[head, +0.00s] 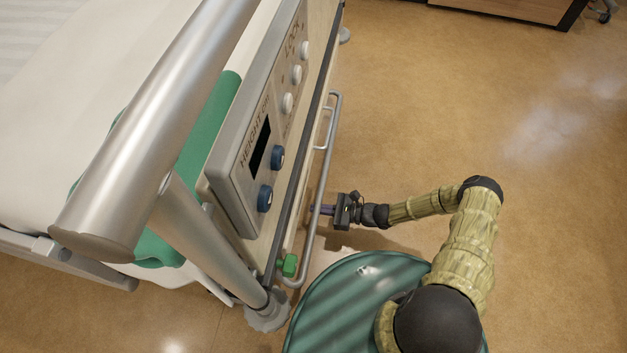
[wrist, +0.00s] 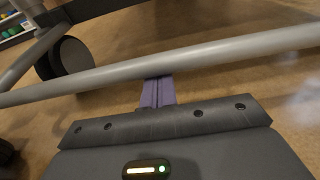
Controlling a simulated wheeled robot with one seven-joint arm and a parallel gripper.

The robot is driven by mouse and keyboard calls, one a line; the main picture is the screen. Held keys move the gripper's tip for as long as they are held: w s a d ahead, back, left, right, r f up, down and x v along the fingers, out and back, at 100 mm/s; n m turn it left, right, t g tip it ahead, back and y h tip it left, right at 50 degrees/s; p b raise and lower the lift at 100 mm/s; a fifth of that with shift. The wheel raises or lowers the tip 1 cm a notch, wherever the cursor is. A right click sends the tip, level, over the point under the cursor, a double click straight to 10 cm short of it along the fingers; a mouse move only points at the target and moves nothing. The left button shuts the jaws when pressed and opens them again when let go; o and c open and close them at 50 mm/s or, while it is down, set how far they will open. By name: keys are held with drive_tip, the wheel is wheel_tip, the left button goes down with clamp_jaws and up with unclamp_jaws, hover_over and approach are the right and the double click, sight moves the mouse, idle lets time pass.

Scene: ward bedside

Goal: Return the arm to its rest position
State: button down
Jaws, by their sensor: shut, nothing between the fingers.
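My arm reaches left from my body toward the side of the bed in the head view. My gripper (head: 318,210) is at the bed's lower side rail (head: 327,150), close to its metal bar. In the wrist view my gripper's purple fingers (wrist: 158,92) are together with nothing between them. The grey bar (wrist: 230,52) crosses the picture at the fingertips and hides their far ends. I cannot tell whether the fingers touch the bar.
The bed's control panel (head: 257,150) with blue and white knobs is left of my gripper. A green knob (head: 289,265) sits below it. A thick metal rail (head: 160,120) is in the foreground. A caster (wrist: 72,58) stands beyond the bar. Open floor (head: 420,110) lies to the right.

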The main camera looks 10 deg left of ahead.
drive_tip(key=shift+r, duration=0.4)
drive_tip(key=shift+d+f, duration=0.1)
drive_tip(key=shift+f, duration=0.1)
drive_tip(key=shift+d+f, duration=0.1)
drive_tip(key=shift+d, duration=0.05)
drive_tip(key=d+f+b, duration=0.1)
drive_tip(key=d, duration=0.5)
drive_tip(key=shift+s+d+f, duration=0.15)
drive_tip(key=shift+d+f, duration=0.05)
drive_tip(key=shift+d, duration=0.2)
idle(0.3)
idle(0.5)
